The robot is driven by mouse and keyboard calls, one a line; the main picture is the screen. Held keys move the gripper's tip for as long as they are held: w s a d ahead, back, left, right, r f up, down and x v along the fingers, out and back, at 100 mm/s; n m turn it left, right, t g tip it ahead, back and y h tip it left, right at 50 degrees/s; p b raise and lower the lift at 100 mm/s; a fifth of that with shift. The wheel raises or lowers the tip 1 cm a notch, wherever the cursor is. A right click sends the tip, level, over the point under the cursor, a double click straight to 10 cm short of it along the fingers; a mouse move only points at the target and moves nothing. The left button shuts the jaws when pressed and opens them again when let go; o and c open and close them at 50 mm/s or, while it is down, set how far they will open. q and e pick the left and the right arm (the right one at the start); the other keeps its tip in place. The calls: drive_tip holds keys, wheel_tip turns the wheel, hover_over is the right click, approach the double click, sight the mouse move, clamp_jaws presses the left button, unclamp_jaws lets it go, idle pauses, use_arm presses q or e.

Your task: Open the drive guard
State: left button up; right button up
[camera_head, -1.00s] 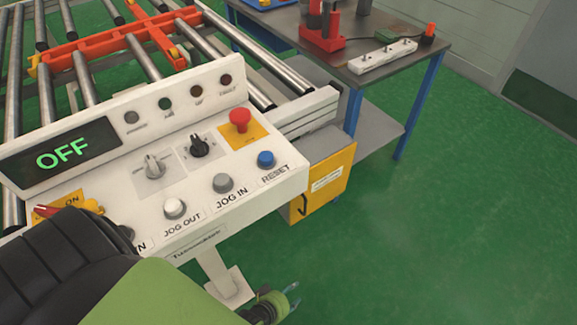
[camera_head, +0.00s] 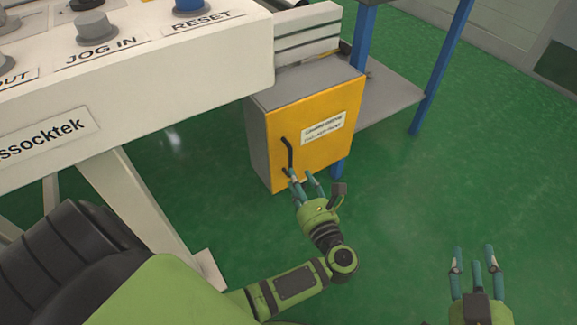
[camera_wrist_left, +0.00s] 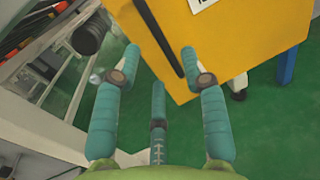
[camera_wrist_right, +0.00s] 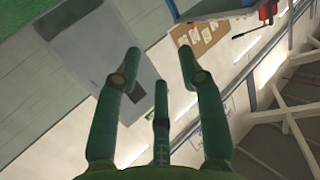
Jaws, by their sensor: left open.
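The drive guard (camera_head: 308,145) is a yellow door with a white label on the front of a grey cabinet; it is shut. Its black bar handle (camera_head: 290,155) runs upright near the door's left edge. My left gripper (camera_head: 302,178) is open at the lower part of the door, close to the handle's lower end. In the left wrist view the black handle (camera_wrist_left: 158,35) lies ahead of the spread fingers (camera_wrist_left: 158,58), not gripped. My right gripper (camera_head: 473,258) is open and empty over the green floor, away from the guard; its wrist view shows walls and ceiling.
The white control panel (camera_head: 170,90) with JOG IN and RESET buttons overhangs on the left, on a white leg (camera_head: 150,215). A blue-legged table (camera_head: 440,65) with a grey lower shelf (camera_head: 390,100) stands behind the cabinet. Green floor is open to the right.

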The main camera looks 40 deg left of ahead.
sight(289, 163)
use_arm(q)
drive_tip(key=shift+x, duration=3.55)
use_arm(e)
drive_tip(key=shift+a+r+t+y, duration=0.25)
drive_tip(key=shift+r+t, duration=0.25)
drive_tip(key=shift+r, duration=0.4)
drive_tip(key=shift+a+r+t+y, duration=0.2)
drive_tip(key=shift+r+t, duration=0.3)
drive_tip(key=shift+r, duration=0.4)
use_arm(q)
drive_tip(key=shift+f, duration=0.1)
clamp_jaws()
